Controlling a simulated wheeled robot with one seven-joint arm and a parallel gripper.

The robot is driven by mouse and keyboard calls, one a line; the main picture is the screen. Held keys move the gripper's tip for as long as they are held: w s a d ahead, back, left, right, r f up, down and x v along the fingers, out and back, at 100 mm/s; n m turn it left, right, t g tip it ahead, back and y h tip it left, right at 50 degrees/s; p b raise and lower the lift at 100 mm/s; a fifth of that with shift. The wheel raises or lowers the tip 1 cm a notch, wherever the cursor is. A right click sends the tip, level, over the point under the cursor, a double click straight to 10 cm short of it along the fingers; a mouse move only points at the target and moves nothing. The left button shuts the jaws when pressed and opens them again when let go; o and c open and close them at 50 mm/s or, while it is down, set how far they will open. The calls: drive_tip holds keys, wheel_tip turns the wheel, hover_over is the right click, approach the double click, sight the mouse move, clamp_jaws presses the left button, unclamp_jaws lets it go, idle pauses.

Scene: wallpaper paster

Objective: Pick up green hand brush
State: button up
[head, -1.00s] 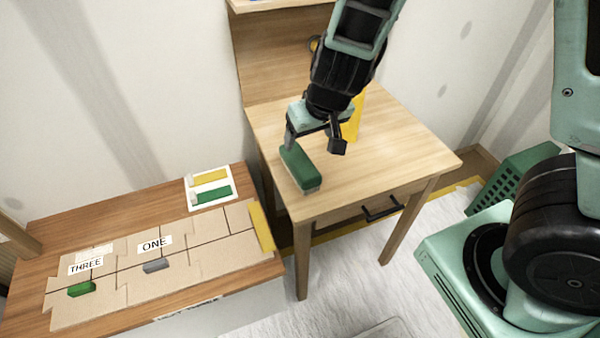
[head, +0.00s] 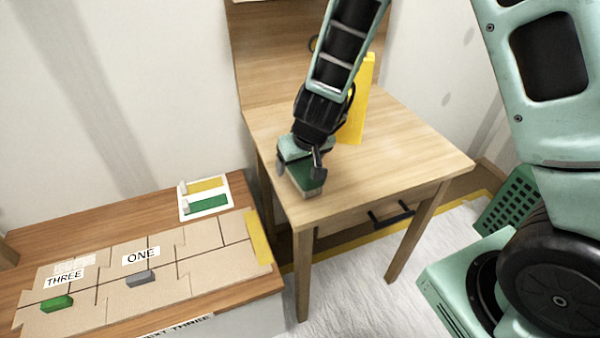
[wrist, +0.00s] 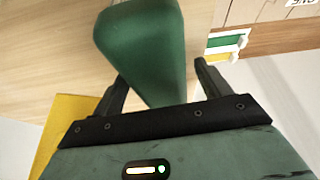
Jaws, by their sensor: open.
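The green hand brush (head: 305,177) rests on the light wooden desk near its front left corner, with pale bristles at its lower edge. My gripper (head: 299,168) is over the brush, pointing down, with a finger on either side of it in the head view. In the wrist view the green brush (wrist: 145,50) runs down between the two dark fingers of my gripper (wrist: 160,85). The fingers are apart, and a gap shows beside the brush. The brush's far part is hidden behind the gripper body in the wrist view.
A yellow upright object (head: 358,100) stands on the desk (head: 410,150) behind my gripper. A lower wooden table (head: 120,230) at left bears paper panels, a small green block (head: 57,304), a grey block (head: 141,278) and a white tray (head: 206,214). A green crate (head: 507,205) stands at right.

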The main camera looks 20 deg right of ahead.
drive_tip(key=shift+w+f, duration=0.25)
drive_tip(key=shift+f, duration=0.35)
drive_tip(key=c, duration=1.2)
drive_tip(key=shift+o, duration=0.2)
drive_tip(key=shift+r, duration=0.15)
wheel_tip(320, 180, up, 10)
drive_tip(key=p, duration=0.7)
